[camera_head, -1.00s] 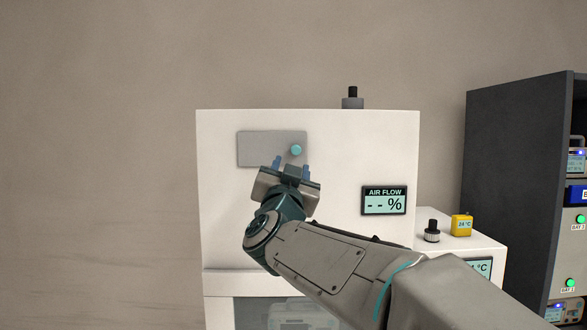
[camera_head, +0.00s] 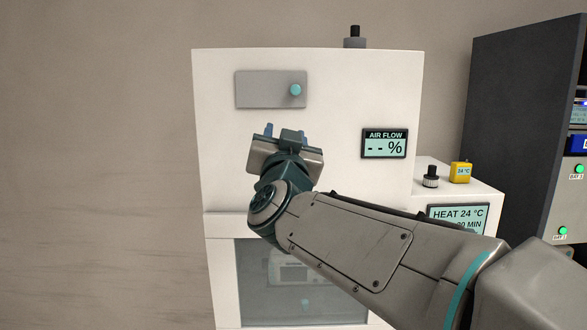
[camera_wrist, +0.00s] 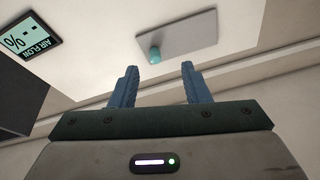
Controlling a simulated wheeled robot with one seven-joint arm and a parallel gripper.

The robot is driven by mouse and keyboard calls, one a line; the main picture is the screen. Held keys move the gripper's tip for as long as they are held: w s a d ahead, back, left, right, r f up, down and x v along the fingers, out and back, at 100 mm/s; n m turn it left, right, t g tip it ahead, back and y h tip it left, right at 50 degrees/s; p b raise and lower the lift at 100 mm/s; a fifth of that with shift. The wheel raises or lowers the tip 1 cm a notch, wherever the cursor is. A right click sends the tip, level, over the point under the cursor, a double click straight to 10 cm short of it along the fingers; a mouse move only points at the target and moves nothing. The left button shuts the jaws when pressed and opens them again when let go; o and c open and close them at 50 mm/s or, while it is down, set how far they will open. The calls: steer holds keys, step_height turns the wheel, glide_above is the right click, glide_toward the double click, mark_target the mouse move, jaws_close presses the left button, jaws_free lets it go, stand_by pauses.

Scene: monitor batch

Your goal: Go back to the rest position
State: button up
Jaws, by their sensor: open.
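My gripper (camera_head: 287,134) is in front of the white cabinet (camera_head: 220,150), below a grey panel (camera_head: 258,90) with a round teal knob (camera_head: 296,90). In the wrist view its two blue fingers (camera_wrist: 157,85) stand apart with nothing between them. The teal knob (camera_wrist: 155,55) and grey panel (camera_wrist: 186,35) show beyond the fingertips, with a gap between. My arm reaches in from the lower right and hides part of the cabinet's lower front.
An air flow display (camera_head: 384,143) reading "-- %" is right of my gripper. A glass door (camera_head: 255,285) is below. A white heat unit (camera_head: 470,190) with a black knob (camera_head: 430,176) and yellow 24 °C block (camera_head: 460,172) stands right, beside a dark rack (camera_head: 510,120). Bare wall is left.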

steer(key=s+d+f+n+g+y, duration=0.1)
steer(key=s+d+f+n+g, duration=0.15)
steer(key=f, duration=0.55)
steer(key=s+d+f+n+g+y, duration=0.1)
steer(key=s+d+f+g, duration=0.25)
steer(key=f, duration=0.45)
steer(key=s+d+f+n+g+y, duration=0.15)
steer(key=f+g, duration=0.25)
steer(key=f, duration=0.4)
steer(key=s+d+f+m+g+h, duration=0.1)
steer(key=s+d+f+g, duration=0.3)
steer(key=s, duration=0.4)
steer(key=s+d+f+m+g+h, duration=0.1)
steer(key=s+d+f+g+h, duration=0.2)
steer(key=s+d+f, duration=0.3)
step_height(320, 180, down, 3)
steer(key=shift+s+f+g, duration=0.15)
steer(key=shift+s+g, duration=0.35)
steer(key=shift+s, duration=0.65)
steer(key=shift+c, duration=0.7)
